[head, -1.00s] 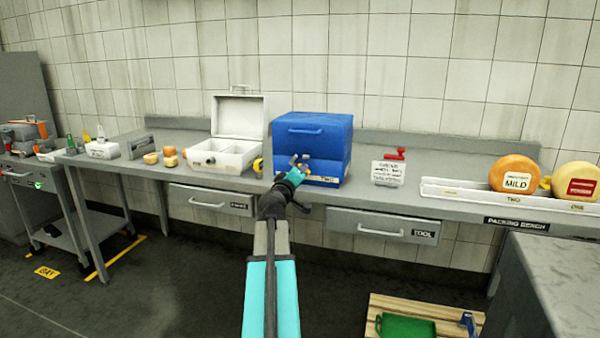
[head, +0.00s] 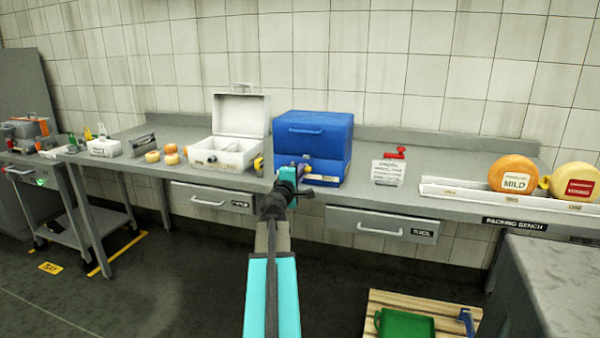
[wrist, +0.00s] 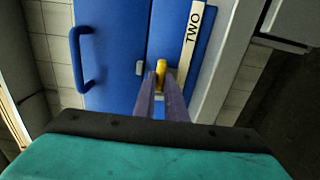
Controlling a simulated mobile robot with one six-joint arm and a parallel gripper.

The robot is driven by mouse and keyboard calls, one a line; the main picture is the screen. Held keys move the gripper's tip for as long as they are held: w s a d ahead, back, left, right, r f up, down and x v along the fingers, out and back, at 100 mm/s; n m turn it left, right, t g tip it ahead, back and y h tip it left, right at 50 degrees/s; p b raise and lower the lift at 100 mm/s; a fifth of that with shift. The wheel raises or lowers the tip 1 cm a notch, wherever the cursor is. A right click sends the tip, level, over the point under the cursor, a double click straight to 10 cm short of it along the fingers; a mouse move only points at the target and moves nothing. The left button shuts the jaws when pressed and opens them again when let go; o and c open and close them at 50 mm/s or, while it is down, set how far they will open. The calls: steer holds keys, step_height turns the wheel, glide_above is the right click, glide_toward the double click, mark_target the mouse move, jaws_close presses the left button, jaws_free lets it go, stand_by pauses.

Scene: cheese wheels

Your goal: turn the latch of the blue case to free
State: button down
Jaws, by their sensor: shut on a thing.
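The blue case (head: 316,138) stands shut on the bench, with a handle on its lid. In the wrist view the blue case (wrist: 115,30) fills the upper middle, turned on its side, beside a label reading TWO (wrist: 194,38). Its yellow latch (wrist: 161,72) lies at the tips of my gripper (wrist: 161,90). The fingers are shut on the latch. A small grey catch (wrist: 139,68) sits just beside it on the case. In the head view my gripper (head: 301,170) is at the case's front and hides the latch.
An open white case (head: 222,154) stands close on the left. A red-handled thing (head: 396,153) with a sign stands to the right. A white tray (head: 455,191) with cheese wheels lies further right. Drawers (head: 380,228) are below the bench edge.

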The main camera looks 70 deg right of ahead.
steer(key=shift+d+r, duration=0.1)
steer(key=shift+r, duration=0.05)
steer(key=c, duration=1.8)
jaws_free()
steer(key=shift+a, duration=0.2)
steer(key=a+b, duration=0.2)
steer(key=a, duration=0.6)
steer(key=shift+s+a+f, duration=0.25)
steer(key=shift+s, duration=0.05)
steer(key=a+b, duration=0.1)
steer(key=b, duration=0.3)
steer(key=shift+a, duration=0.3)
